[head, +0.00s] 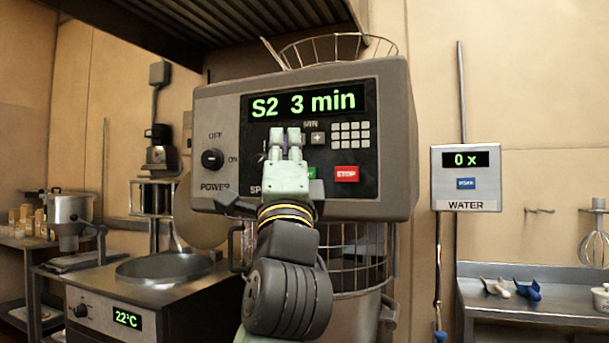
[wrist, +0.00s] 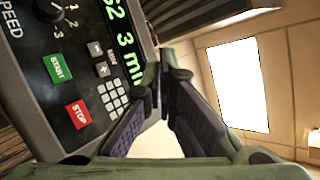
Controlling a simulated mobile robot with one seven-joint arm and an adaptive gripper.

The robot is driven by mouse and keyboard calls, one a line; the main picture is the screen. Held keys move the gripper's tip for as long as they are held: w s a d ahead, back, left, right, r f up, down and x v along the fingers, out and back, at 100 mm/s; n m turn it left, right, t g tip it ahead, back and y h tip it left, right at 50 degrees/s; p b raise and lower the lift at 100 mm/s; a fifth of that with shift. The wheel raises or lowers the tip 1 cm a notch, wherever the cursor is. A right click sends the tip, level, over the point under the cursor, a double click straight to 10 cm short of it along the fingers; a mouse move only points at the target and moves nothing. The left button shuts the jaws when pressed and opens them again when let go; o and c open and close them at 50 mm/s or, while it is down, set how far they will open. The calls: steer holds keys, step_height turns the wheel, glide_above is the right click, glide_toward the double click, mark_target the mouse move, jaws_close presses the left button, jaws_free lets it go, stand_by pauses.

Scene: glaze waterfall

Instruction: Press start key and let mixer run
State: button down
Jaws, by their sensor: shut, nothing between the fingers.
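The mixer's control box (head: 228,115) fills the middle of the head view. Its display (head: 305,103) reads "S2 3 min" in green. The green start key (head: 312,173) is mostly hidden behind my gripper in the head view; the wrist view shows it whole, marked START (wrist: 58,67). The red stop key (head: 346,174) is to its right, also seen in the wrist view (wrist: 78,114). My gripper (head: 286,136) is shut and empty, pointing up in front of the panel. In the wrist view its fingertips (wrist: 161,72) are beside the display edge, away from the start key; contact cannot be told.
The power knob (head: 212,159) is on the panel's left. The mixer's wire guard (head: 350,250) and bowl are below the box. A water meter (head: 465,178) reading "0 x" hangs at right above a metal shelf (head: 540,310). A heated pan unit (head: 165,268) reading 22°C stands left.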

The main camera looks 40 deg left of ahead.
steer(key=w+a+f+m+g, duration=0.3)
steer(key=w+a+m+g, duration=0.4)
steer(key=m+g, duration=0.2)
steer(key=shift+a+f+y, duration=0.15)
steer(key=shift+f+y, duration=0.05)
steer(key=shift+y, duration=0.1)
steer(key=w+a+p, duration=0.2)
steer(key=w+p, duration=0.1)
steer(key=w, duration=0.5)
steer(key=shift+w, duration=0.3)
stand_by(0.9)
steer(key=shift+w+a+p, duration=0.1)
steer(key=shift+w+p, duration=0.3)
steer(key=shift+p, duration=0.05)
